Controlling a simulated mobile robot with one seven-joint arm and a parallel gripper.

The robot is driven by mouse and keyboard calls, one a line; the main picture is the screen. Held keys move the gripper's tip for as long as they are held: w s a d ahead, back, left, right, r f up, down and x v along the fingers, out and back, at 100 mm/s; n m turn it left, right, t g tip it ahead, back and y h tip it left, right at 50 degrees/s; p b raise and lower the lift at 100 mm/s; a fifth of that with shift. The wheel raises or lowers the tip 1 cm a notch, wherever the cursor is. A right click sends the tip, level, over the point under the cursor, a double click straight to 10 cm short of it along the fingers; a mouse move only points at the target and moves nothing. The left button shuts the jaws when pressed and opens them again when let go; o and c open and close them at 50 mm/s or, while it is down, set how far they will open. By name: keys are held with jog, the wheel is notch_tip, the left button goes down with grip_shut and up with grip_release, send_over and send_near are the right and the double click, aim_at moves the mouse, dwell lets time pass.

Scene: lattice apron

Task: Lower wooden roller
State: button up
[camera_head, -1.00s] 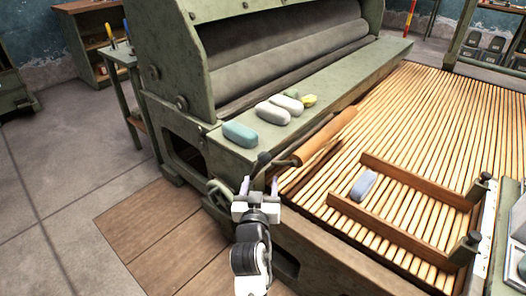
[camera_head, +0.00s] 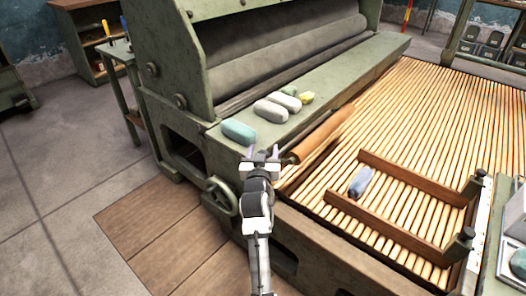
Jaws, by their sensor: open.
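The wooden roller (camera_head: 326,133) lies at a slant between the green machine's front ledge and the slatted bed. Its near end is just right of my gripper. My gripper (camera_head: 263,152) is open, with its fingertips pointing away from me at the ledge's near corner.
The slatted bed (camera_head: 426,108) spreads to the right, with a wooden frame (camera_head: 400,237) around a blue-grey block (camera_head: 360,183). Several rounded blocks, including a teal one (camera_head: 239,131), lie on the green ledge (camera_head: 345,72). A handwheel (camera_head: 221,197) sits left of my arm.

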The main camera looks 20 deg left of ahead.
grip_shut()
dwell(0.3)
